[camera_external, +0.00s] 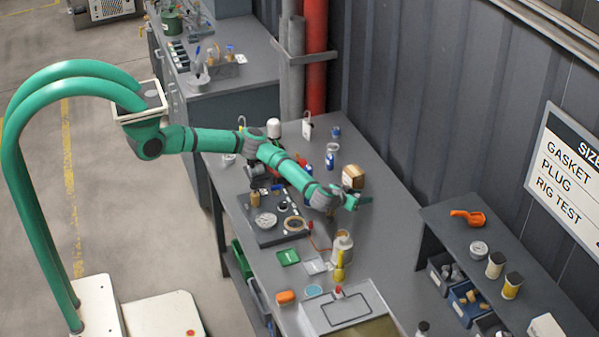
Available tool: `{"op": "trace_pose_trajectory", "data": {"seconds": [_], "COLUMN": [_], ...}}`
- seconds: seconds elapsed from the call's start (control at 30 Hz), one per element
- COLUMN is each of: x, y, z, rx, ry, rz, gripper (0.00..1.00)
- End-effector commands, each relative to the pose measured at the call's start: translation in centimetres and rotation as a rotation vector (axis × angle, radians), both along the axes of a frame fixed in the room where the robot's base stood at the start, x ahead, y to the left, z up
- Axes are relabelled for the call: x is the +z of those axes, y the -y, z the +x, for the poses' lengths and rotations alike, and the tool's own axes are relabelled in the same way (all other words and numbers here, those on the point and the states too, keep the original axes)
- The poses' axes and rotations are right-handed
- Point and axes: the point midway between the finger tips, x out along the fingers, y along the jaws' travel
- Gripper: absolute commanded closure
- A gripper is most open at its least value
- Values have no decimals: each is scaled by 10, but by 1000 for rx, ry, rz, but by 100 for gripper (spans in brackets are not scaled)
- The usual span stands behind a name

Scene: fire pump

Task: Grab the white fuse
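My gripper (358,199) is at the end of the green arm, above the middle of the grey workbench (385,235). It is small in this view, and I cannot tell whether its fingers are open or shut. No item is clearly recognisable as the white fuse. A white rounded item (273,128) stands at the back left of the bench, well away from my gripper. A white tag-like item (307,128) is to the right of it. A cream container (343,245) stands in front of my gripper, toward the picture's bottom.
A brown box (353,176) is close behind my gripper. A dark tray (265,236) with a gauge and a tape ring lies left of it. A raised shelf (470,225) stands at right. Bare bench lies right of my gripper.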

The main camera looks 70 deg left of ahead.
Motion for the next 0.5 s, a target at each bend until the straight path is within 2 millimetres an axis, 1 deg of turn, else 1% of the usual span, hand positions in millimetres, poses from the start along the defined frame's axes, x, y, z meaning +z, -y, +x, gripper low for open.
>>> {"op": "trace_pose_trajectory", "data": {"seconds": [0.03, 0.13, 0.4, 0.43, 0.47, 0.5], "x": [-2, -5, -6, -6, -6, -6], "y": [-2, -4, -4, -4, -4, -4], "z": [4, 9, 11, 11, 10, 10], "rx": [0, 0, -1, -1, -1, -1], "ry": [0, 0, -1, -1, -1, -1], "rz": [2, 1, -1, -1, -1, -1], "gripper": [61, 61, 61, 64, 71, 80]}}
